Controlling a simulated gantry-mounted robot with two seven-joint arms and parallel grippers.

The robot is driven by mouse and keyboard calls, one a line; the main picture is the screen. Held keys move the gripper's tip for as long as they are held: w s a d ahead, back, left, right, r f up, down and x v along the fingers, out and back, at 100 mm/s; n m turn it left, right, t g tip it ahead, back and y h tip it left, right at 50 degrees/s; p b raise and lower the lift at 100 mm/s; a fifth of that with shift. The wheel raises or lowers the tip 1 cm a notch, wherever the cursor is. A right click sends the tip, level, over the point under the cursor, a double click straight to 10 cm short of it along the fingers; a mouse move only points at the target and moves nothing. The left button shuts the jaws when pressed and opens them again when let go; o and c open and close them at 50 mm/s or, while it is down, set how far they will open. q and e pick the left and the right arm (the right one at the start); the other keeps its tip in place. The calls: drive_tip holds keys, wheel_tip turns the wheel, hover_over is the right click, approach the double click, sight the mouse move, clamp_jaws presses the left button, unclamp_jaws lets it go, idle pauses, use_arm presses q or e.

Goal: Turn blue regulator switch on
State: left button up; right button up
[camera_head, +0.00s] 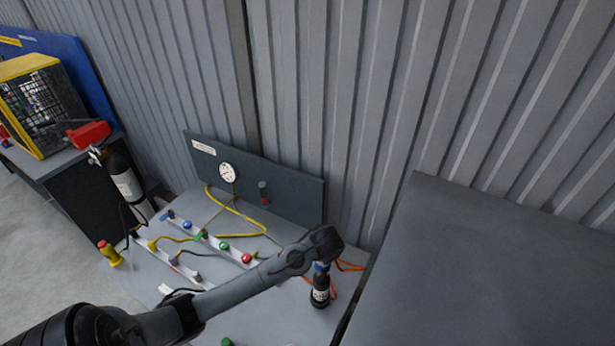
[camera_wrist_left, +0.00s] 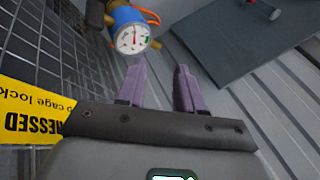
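The blue regulator (camera_wrist_left: 126,15) with a round white gauge (camera_wrist_left: 133,38) shows at the top of the left wrist view, on a brass-coloured fitting. In the head view a blue part (camera_head: 321,267) sits on top of a small upright black cylinder (camera_head: 320,291) under the end of my left arm. My left gripper (camera_wrist_left: 160,68) has its two purple fingers apart with nothing between them. The gauge is just beyond the left finger; I cannot tell whether they touch. No switch can be made out clearly. My right gripper is not in view.
A dark gauge board (camera_head: 280,190) stands behind. A dark surface (camera_head: 490,270) lies right. Wire mesh (camera_wrist_left: 60,55) and a yellow label (camera_wrist_left: 30,112) are left in the wrist view.

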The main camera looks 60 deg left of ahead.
use_arm(q)
drive_tip(key=w+a+r+n+y, duration=0.1)
drive_tip(key=w+a+r, duration=0.1)
drive_tip(key=a, duration=0.4)
drive_tip(key=w+a+r+n, duration=0.1)
drive_tip(key=w+a+r, duration=0.1)
drive_tip(key=a+r, duration=0.3)
drive_tip(key=w+a+r+n+g+y, duration=0.1)
drive_tip(key=w+a+r, duration=0.2)
drive_tip(key=a, duration=0.3)
drive_tip(key=shift+a+r+y, duration=0.3)
drive_tip(key=shift+a+r, duration=0.05)
drive_tip(key=shift+r, duration=0.4)
drive_tip(key=shift+w, duration=0.1)
drive_tip(key=shift+c, duration=0.4)
